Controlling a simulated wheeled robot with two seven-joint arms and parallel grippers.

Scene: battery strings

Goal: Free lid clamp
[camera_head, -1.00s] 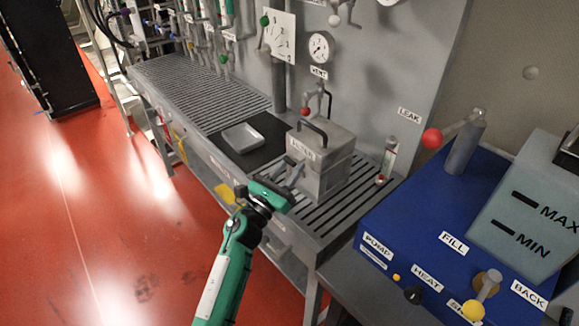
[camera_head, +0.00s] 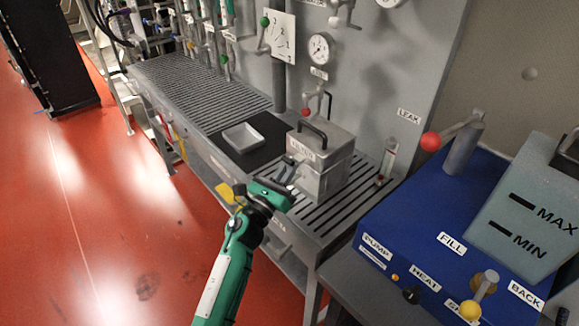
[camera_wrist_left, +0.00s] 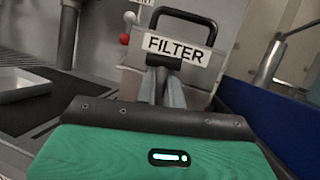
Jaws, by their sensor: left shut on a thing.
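The grey filter box (camera_head: 335,172) stands on the slatted bench with a black handle (camera_head: 313,130) on its lid. In the left wrist view its FILTER label (camera_wrist_left: 178,50) and the handle (camera_wrist_left: 186,14) show. My left gripper (camera_head: 286,171) is at the front of the box. Its fingers (camera_wrist_left: 165,92) are shut on a dark clamp lever (camera_wrist_left: 162,62) just below the label. The lever's lower part is hidden between the fingers, and I cannot tell whether the clamp still grips the lid. My right gripper is not in view.
A shallow grey tray (camera_head: 243,137) lies on a black mat left of the box. A blue unit (camera_head: 430,220) with a red-knobbed lever (camera_head: 431,141) stands to the right. Pipes and gauges (camera_head: 321,48) line the wall behind. Bare slats lie left and front of the box.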

